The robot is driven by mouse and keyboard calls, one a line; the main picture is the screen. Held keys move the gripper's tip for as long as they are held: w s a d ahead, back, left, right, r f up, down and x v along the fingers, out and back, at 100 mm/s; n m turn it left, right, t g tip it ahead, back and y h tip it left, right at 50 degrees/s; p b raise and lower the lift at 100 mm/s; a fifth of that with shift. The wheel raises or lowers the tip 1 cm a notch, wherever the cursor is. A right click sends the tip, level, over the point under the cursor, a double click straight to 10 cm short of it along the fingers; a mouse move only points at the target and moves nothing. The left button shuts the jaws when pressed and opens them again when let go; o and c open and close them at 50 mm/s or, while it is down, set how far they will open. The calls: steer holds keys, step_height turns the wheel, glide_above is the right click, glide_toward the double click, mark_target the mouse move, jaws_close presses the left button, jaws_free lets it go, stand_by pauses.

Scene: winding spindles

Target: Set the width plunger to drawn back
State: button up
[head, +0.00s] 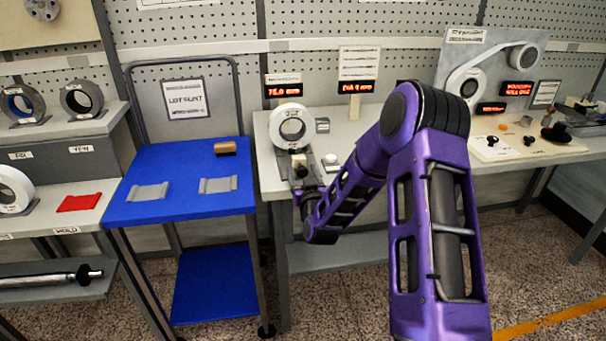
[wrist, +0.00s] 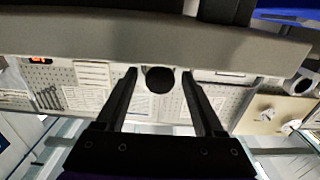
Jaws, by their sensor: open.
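In the wrist view a dark round knob (wrist: 160,79), which looks like the plunger's end, sits between the tips of my gripper (wrist: 159,76). The two fingers are apart, one on each side, with a visible gap to the knob. I cannot tell whether the plunger is in or drawn back. In the head view my gripper (head: 302,182) is small and dark at the front edge of the grey bench (head: 268,150). It is below a beige block (head: 299,160) and a white ring-shaped gauge (head: 292,126). The plunger cannot be made out clearly there.
A blue cart (head: 190,165) with two grey pads and a brown roll stands left of the bench. A white-topped button (head: 330,160) is right of the block. Red displays (head: 283,91) stand behind. A belt-and-wheel panel (head: 490,75) is at the right.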

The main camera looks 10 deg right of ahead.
steer(key=shift+s, duration=0.1)
steer(key=s, duration=1.7)
steer(key=shift+s, duration=0.15)
